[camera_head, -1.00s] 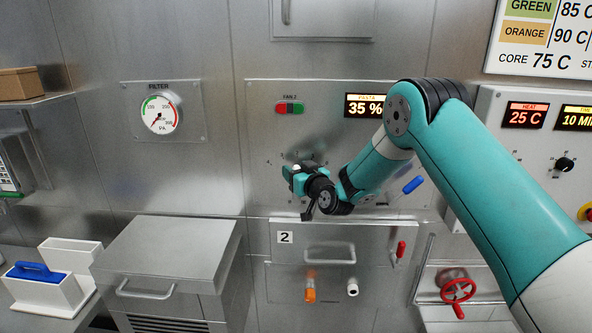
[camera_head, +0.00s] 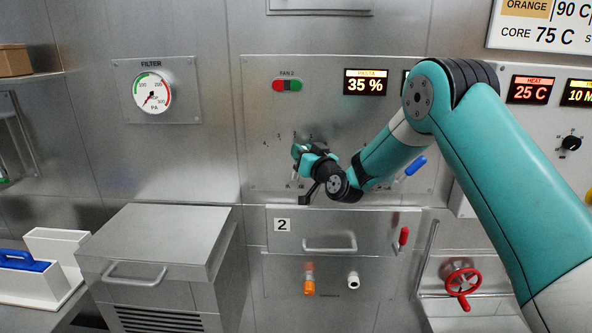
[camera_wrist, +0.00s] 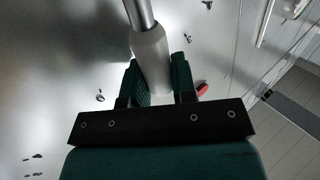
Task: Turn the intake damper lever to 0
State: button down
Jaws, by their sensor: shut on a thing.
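The intake damper lever (camera_wrist: 150,48) shows in the wrist view as a pale grip on a metal rod, between the two green finger pads. My gripper (camera_wrist: 160,78) is shut on that grip. In the head view my gripper (camera_head: 303,154) is at the steel panel below the FAN 2 buttons and hides most of the lever. Small scale marks, 4 among them, run in an arc on the panel above and left of my gripper. The lever's exact setting and the 0 mark cannot be made out.
A blue-handled lever (camera_head: 415,166) is close to the right of my wrist. Below are a drawer marked 2 (camera_head: 340,228), a red-handled valve (camera_head: 404,236), an orange tap (camera_head: 309,284) and a red handwheel (camera_head: 461,282).

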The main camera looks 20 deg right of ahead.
jog(key=shift+s+d+f+m+t+h+b, duration=0.3)
jog(key=shift+d+m+t+b, duration=0.3)
jog(key=shift+m+b, duration=0.65)
jog(key=shift+s+d+f+m+t+h+b, duration=0.2)
jog(key=shift+d+f+m+t+b, duration=0.4)
jog(key=shift+b, duration=1.1)
jog(key=shift+s+d+f+m+t+h+b, duration=0.15)
jog(key=shift+d+m+t+h+b, duration=0.2)
jog(key=shift+d+m+b, duration=0.7)
jog(key=shift+a+b, duration=0.3)
jog(key=shift+b, duration=0.15)
jog(key=c, duration=0.9)
grip_release()
jog(key=shift+d, duration=0.1)
jog(key=shift+c, duration=0.2)
jog(key=b+v, duration=1.6)
jog(key=v, duration=0.1)
